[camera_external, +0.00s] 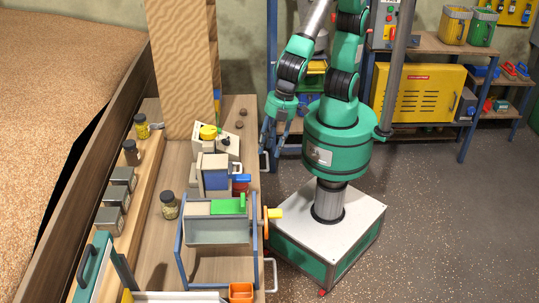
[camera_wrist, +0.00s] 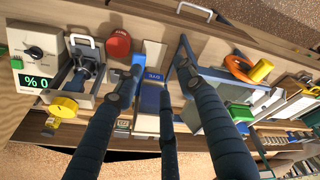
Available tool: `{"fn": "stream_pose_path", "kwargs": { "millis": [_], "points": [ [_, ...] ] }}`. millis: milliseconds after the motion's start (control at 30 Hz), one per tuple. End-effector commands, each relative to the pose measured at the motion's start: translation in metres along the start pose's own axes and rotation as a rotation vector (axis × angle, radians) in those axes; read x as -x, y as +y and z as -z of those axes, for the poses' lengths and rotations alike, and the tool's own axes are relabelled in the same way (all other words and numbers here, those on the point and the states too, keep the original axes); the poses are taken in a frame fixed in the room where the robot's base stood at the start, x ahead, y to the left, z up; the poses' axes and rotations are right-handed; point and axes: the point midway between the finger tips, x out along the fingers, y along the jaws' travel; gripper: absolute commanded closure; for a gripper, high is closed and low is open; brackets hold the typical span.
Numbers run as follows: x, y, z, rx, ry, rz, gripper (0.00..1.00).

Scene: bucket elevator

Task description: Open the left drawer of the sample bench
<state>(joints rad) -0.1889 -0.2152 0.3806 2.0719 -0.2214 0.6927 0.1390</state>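The sample bench (camera_external: 155,260) is a long wooden bench left of my base. A white bar handle (camera_external: 264,162) stands on its front side near the middle, and another handle (camera_external: 270,276) stands nearer the camera. The drawer fronts are mostly hidden, so I cannot tell which is the left drawer or see a drawer pulled out. My gripper (camera_external: 274,128) points down by the bench's front edge, beyond the middle handle and touching no handle. Its dark fingers (camera_wrist: 160,80) are spread, with nothing held. In the wrist view a white handle (camera_wrist: 195,10) shows at the top edge.
An orange wheel with a yellow grip (camera_external: 273,213) juts past the front edge. A wooden post (camera_external: 180,65) rises behind. Floor is free at right.

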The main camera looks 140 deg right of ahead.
Motion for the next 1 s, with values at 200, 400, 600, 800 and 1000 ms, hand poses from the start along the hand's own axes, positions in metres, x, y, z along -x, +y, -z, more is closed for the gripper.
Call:
{"fn": "stream_pose_path", "kwargs": {
  "millis": [200,400,600,800,1000],
  "points": [
    [-0.054,-0.027,0.027,0.069,-0.057,-0.01,0.61],
    [-0.107,-0.052,0.04,0.136,-0.095,-0.016,0.61],
    [-0.178,-0.089,0.054,0.27,-0.106,-0.007,0.61],
    [-0.253,-0.132,0.061,0.428,-0.113,0.007,0.61],
    [-0.307,-0.163,0.06,0.543,-0.115,0.018,0.61]
  ]
}}
